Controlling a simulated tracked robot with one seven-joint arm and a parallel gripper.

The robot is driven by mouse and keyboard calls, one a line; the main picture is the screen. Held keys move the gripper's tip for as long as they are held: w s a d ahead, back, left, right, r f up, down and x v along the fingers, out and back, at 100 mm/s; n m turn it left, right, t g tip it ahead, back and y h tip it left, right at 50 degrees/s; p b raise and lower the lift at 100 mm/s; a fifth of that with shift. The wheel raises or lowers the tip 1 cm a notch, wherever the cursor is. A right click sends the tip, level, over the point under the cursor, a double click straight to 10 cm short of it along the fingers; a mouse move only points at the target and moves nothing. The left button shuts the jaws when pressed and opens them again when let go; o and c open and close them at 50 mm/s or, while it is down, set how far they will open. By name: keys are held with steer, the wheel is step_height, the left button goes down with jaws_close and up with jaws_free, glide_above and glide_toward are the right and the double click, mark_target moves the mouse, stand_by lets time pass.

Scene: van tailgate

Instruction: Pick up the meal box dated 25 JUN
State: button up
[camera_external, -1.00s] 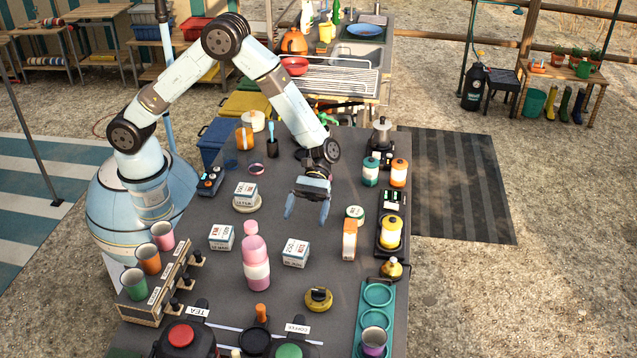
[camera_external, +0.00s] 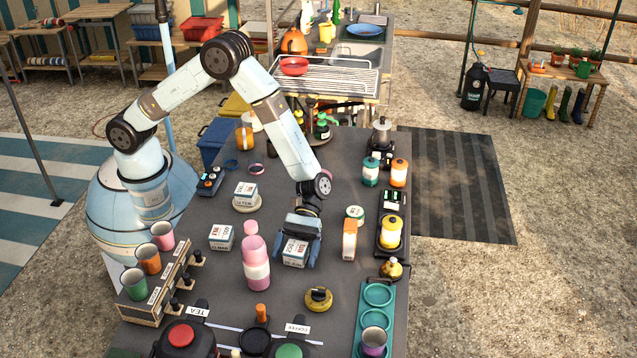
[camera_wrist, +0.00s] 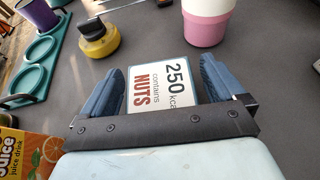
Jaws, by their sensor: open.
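A white meal box (camera_external: 295,252) with printed labels stands on the dark table, right of the pink bottle. My gripper (camera_external: 297,256) is open and lowered over it, a finger on either side. In the wrist view, the box (camera_wrist: 171,70) lies between the two blue fingers of my gripper (camera_wrist: 166,88); its top reads "250 kcal contains NUTS". Its date is not readable. A second white box (camera_external: 221,237) stands left of the pink bottle. A third white box (camera_external: 246,190) sits on a round pale stand (camera_external: 247,206). Their dates are too small to read for certain.
The pink bottle (camera_external: 256,264) stands close left of the gripper. An orange juice carton (camera_external: 349,240) stands to its right. A yellow and black round item (camera_external: 319,298) lies in front. A cup rack (camera_external: 160,285) is at left, a teal tray (camera_external: 376,310) at right.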

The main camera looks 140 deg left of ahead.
steer(key=shift+w+d+f, duration=0.1)
steer(key=shift+w+d, duration=0.15)
steer(key=shift+d, duration=0.05)
steer(key=shift+c, duration=0.4)
steer(key=c, duration=1.1)
